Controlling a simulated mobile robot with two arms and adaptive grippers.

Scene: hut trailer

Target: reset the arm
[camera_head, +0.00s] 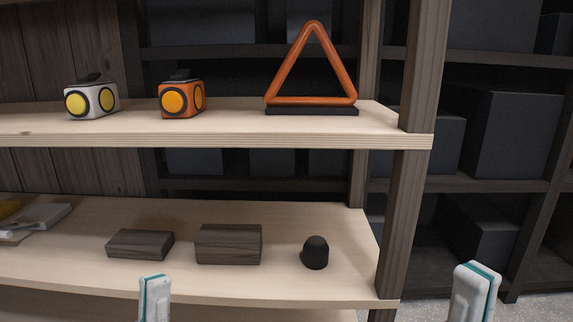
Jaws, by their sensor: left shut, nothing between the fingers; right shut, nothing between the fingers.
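My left gripper (154,297) shows at the bottom edge, in front of the lower shelf, with its white and teal tip pointing up. It is shut and empty. My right gripper (474,291) is at the bottom right, to the right of the shelf post, also shut and empty. The lower parts of both grippers and the arms behind them are out of view.
A wooden shelf unit stands ahead. Its upper shelf (230,127) bears a white lamp (92,99), an orange lamp (182,97) and an orange triangle (312,65). The lower shelf (190,282) bears wooden blocks (228,244) and a black domed object (315,252). A post (410,160) stands right.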

